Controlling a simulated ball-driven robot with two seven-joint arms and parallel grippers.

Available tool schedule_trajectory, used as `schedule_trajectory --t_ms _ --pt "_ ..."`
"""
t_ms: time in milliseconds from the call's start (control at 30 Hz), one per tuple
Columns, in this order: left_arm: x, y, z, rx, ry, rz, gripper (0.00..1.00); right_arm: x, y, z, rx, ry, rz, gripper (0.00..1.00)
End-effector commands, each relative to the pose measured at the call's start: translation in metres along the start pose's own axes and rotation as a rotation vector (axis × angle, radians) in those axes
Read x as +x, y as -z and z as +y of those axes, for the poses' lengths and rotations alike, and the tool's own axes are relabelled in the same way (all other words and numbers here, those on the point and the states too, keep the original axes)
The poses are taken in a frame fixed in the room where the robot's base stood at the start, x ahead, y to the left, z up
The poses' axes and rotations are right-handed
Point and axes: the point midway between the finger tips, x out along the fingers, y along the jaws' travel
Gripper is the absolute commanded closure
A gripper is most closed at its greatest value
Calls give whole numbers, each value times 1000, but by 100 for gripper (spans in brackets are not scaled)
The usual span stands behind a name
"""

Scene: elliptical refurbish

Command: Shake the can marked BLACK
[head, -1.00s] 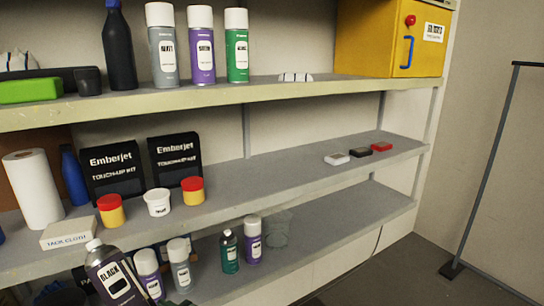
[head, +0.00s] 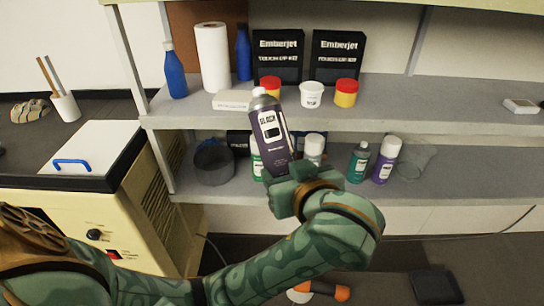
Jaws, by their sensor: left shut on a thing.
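The can marked BLACK (head: 270,137) is a dark purple-grey spray can with a pale cap and a white label. It is held nearly upright, tilted slightly, in front of the shelves in the head view. My left gripper (head: 287,185) is shut on its lower part, and the fingers are mostly hidden behind the wrist and can. My right gripper is not in view.
The middle shelf (head: 420,105) holds a paper roll (head: 213,58), blue bottles, tubs and two Emberjet boxes. The lower shelf holds a teal can (head: 358,163), a purple can (head: 385,160) and a dark pot (head: 214,162). A cream cabinet (head: 100,215) stands left.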

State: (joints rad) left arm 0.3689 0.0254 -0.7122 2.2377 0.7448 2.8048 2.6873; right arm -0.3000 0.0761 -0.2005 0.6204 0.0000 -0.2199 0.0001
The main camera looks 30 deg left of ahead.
Motion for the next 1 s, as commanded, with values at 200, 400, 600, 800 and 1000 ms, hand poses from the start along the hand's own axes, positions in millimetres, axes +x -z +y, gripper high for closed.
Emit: schedule_trajectory --t_ms 200,400,600,800,1000 --pt "-10 25 0 -2 1 -3 82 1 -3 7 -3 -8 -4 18" --pt "6 -14 0 -8 0 -5 82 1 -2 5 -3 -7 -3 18" --pt "20 -39 -5 33 16 10 82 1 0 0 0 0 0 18" --pt "-3 12 -2 20 11 3 82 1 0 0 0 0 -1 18" --pt "19 -42 -2 11 8 3 82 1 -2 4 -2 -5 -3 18"
